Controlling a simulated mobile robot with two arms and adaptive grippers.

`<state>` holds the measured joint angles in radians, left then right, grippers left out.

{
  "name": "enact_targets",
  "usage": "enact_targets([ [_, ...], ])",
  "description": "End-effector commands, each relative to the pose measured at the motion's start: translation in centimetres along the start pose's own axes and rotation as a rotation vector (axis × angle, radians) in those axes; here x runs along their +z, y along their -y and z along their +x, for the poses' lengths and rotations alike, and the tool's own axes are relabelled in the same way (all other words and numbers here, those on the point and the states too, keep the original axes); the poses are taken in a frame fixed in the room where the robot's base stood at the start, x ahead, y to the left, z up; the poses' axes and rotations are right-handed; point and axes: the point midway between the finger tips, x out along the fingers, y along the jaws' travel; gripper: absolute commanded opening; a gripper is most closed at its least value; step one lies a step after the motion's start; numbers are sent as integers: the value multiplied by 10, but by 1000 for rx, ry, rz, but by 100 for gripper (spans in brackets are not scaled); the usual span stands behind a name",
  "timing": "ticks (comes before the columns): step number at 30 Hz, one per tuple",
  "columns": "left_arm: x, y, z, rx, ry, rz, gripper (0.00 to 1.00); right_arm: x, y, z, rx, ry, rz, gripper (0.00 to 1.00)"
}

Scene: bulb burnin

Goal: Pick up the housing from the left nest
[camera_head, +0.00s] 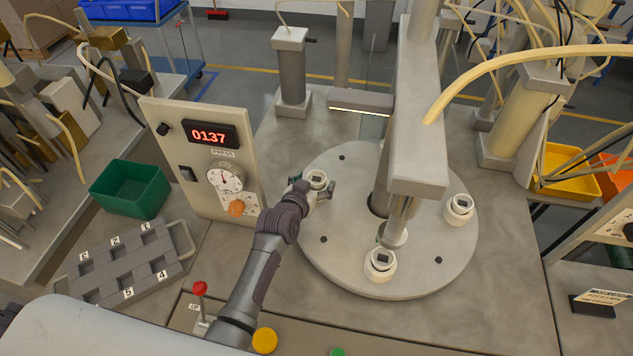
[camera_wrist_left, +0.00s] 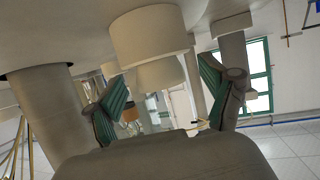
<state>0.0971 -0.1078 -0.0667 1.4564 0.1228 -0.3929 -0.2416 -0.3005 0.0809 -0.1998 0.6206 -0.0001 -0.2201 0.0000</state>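The white housing (camera_head: 317,177) sits in the left nest of the round grey dial plate (camera_head: 345,255). My left gripper (camera_head: 312,190) is at this housing, with its arm reaching in from the lower left. In the left wrist view, the pale round housing (camera_wrist_left: 160,72) shows between the two green-padded fingers of the gripper (camera_wrist_left: 163,90). The fingers are spread, and gaps show between them and the housing. Part of the nest is hidden behind the gripper in the head view. My right gripper is not in view.
More white housings stand in the front nest (camera_head: 380,262) and right nest (camera_head: 459,208). A grey press column (camera_head: 418,120) rises over the plate. A panel (camera_head: 205,155) reading 0137 stands left of my arm. A numbered tray (camera_head: 128,265), green bin (camera_head: 130,190) and red-knobbed lever (camera_head: 200,290) are nearby.

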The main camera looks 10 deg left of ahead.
Motion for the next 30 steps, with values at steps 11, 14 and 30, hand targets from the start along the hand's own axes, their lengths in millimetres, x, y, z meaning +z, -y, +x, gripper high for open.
enact_targets([
  [11,0,0,0,0,0,0,28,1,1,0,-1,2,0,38],
  [14,0,0,0,0,1,0,28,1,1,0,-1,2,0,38],
  [30,-30,4,-4,-1,0,2,28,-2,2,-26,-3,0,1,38],
])
